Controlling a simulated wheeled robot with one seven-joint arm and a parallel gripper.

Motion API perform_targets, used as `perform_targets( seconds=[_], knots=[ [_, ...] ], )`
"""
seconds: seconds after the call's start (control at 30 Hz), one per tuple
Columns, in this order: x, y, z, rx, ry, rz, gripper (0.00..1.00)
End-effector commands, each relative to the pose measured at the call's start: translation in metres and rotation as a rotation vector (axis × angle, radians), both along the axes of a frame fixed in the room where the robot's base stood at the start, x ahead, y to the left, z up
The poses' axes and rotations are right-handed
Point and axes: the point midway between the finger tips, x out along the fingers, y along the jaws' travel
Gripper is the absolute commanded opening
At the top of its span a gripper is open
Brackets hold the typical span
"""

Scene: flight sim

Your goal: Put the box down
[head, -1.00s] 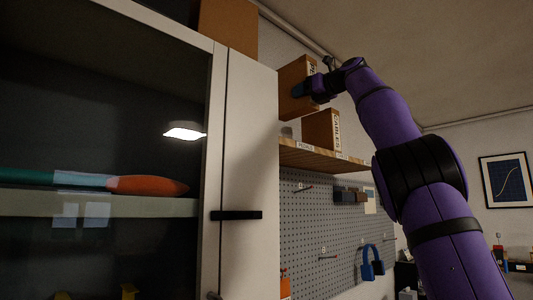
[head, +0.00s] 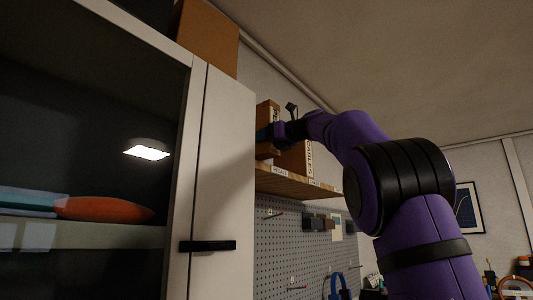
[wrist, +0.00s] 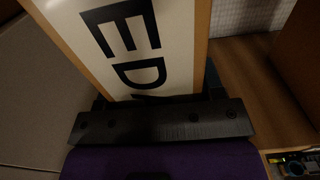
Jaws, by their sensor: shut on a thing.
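A brown cardboard box (head: 264,112) is held in my gripper (head: 277,134) above the left part of the wooden shelf (head: 290,184). In the wrist view the box's white label (wrist: 128,40) with large black letters fills the upper middle. My gripper is shut on the box; the dark gripper body (wrist: 160,122) crosses below the label, and the fingertips are mostly hidden by the box. The shelf's wood also shows to the right in the wrist view (wrist: 245,75). I cannot tell whether the box's underside touches the shelf.
A second cardboard box (head: 294,160) with a lettered label stands on the shelf just right of the held box. A tall pale cabinet (head: 222,165) stands close on the left, with another box (head: 207,38) on top. A pegboard (head: 285,240) hangs below the shelf.

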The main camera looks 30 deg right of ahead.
Motion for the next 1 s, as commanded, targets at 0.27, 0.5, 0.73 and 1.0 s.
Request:
perform_targets(
  seconds=[0.27, 0.5, 0.73, 1.0],
  knots=[
    [-0.001, 0.001, -0.015, 0.002, 0.0, 0.002, 0.25],
    [-0.001, 0.0, -0.039, 0.001, -0.001, 0.001, 0.25],
    [0.0, 0.0, -0.041, -0.001, -0.001, -0.001, 0.25],
    [0.0, 0.0, -0.045, 0.0, 0.0, 0.0, 0.71]
  ],
)
